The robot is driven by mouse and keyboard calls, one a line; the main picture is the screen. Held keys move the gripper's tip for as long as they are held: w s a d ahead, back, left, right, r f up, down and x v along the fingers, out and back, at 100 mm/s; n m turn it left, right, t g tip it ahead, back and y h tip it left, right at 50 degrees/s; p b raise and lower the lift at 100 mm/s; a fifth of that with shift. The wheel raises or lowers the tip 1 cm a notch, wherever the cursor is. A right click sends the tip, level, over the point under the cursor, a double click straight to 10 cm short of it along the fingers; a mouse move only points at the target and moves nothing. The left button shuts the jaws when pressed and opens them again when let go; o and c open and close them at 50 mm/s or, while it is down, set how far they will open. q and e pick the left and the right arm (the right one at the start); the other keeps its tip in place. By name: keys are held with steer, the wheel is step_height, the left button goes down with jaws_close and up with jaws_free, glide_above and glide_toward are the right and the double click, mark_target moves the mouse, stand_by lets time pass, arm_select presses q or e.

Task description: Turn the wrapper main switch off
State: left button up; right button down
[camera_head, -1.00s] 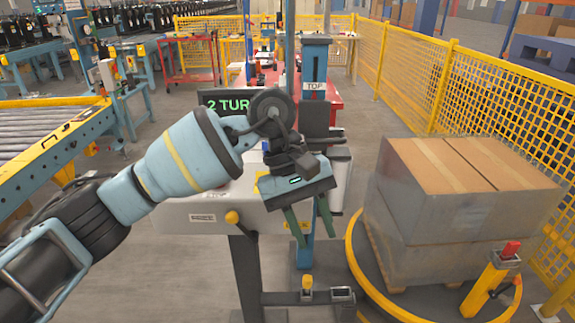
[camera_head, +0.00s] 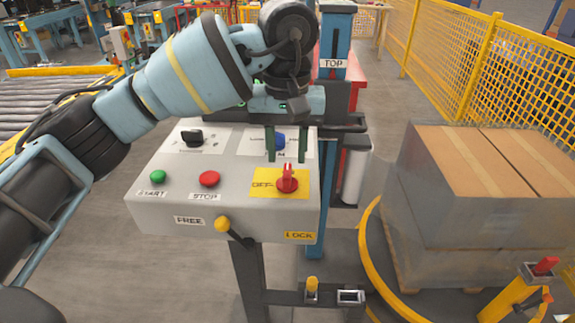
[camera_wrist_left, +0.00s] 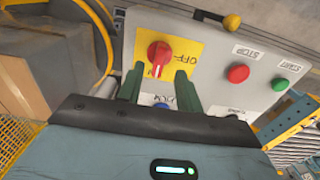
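The wrapper main switch is a red rotary knob (camera_head: 287,181) on a yellow plate (camera_head: 262,190) at the panel's right end. Its grip points up, away from the OFF lettering at its left. In the left wrist view the knob (camera_wrist_left: 159,54) is just beyond the fingertips, with OFF beside it and other lettering partly hidden. The left wrist view also shows the open fingers (camera_wrist_left: 159,76). My right gripper is not in view.
The grey control panel (camera_head: 150,210) also holds a green START button (camera_head: 158,177), a red STOP button (camera_head: 209,179), a black selector (camera_head: 192,138) and a partly hidden blue knob (camera_head: 278,141). A yellow-knobbed lever (camera_head: 223,224) is in front. Wrapped boxes (camera_head: 465,205) stand right.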

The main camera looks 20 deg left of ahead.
mark_target(287, 171)
arm_select(q)
steer(key=shift+f, duration=2.2)
jaws_close()
